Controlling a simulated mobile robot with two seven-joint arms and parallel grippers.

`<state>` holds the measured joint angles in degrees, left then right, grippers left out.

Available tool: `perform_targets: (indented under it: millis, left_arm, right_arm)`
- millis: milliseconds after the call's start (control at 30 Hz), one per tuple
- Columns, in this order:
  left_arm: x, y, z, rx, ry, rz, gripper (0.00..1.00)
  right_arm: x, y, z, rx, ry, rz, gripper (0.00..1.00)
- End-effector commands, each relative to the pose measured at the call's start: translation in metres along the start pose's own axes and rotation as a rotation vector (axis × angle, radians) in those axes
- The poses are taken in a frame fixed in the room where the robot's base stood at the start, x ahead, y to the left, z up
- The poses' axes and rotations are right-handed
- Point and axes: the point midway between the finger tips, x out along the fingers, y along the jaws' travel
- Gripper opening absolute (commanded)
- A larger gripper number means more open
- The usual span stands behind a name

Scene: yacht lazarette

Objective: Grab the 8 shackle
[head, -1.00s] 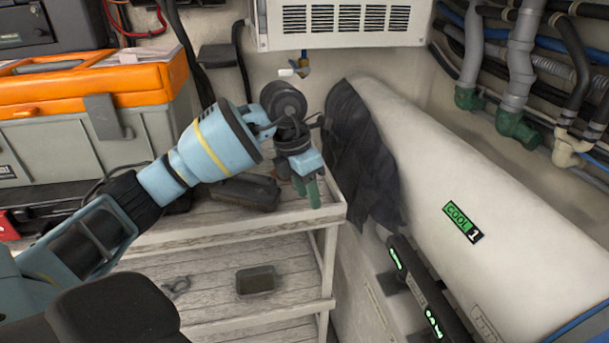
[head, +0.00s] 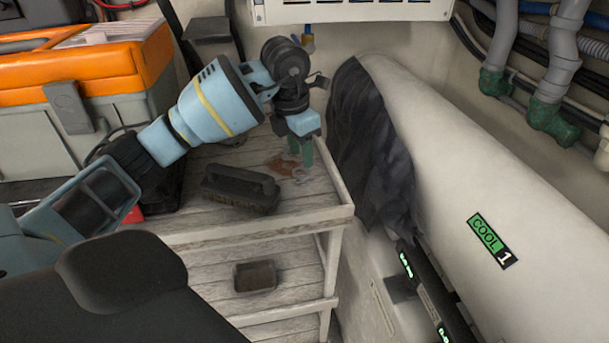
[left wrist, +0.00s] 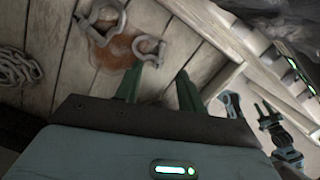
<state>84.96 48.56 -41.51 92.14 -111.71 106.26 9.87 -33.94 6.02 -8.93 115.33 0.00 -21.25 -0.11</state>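Two grey metal shackles lie on the weathered wooden shelf in the left wrist view. One shackle (left wrist: 148,50) lies right by my left gripper's fingertips, at the edge of a rust stain. The other shackle (left wrist: 103,20) lies farther up and left. I see no size marking, so I cannot tell which is the 8. My left gripper (left wrist: 160,72) is open and empty, its green fingers apart. In the head view the left gripper (head: 300,158) points down over the top shelf's back right corner.
A dark brush (head: 240,187) lies on the top shelf left of the gripper. A rope or chain (left wrist: 18,65) lies left in the left wrist view. An orange toolbox (head: 95,75) stands left. A white cylinder (head: 450,170) with black cloth (head: 370,140) borders the right.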

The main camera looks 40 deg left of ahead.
Motion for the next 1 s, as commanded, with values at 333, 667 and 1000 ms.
perform_targets:
  millis: [333,667,1000]
  left_arm:
    - [0.016,-0.001,0.001,0.001,0.001,-0.002,0.39]
    - [0.058,-0.002,0.002,0.001,0.001,-0.002,0.39]
    - [0.061,-0.001,0.002,0.001,-0.001,0.000,0.29]
  right_arm:
    - [0.000,0.000,-0.001,-0.001,0.000,0.001,0.36]
    - [-0.001,0.001,-0.003,-0.001,0.005,0.001,0.36]
    - [-0.001,0.001,-0.004,-0.002,0.006,0.001,0.36]
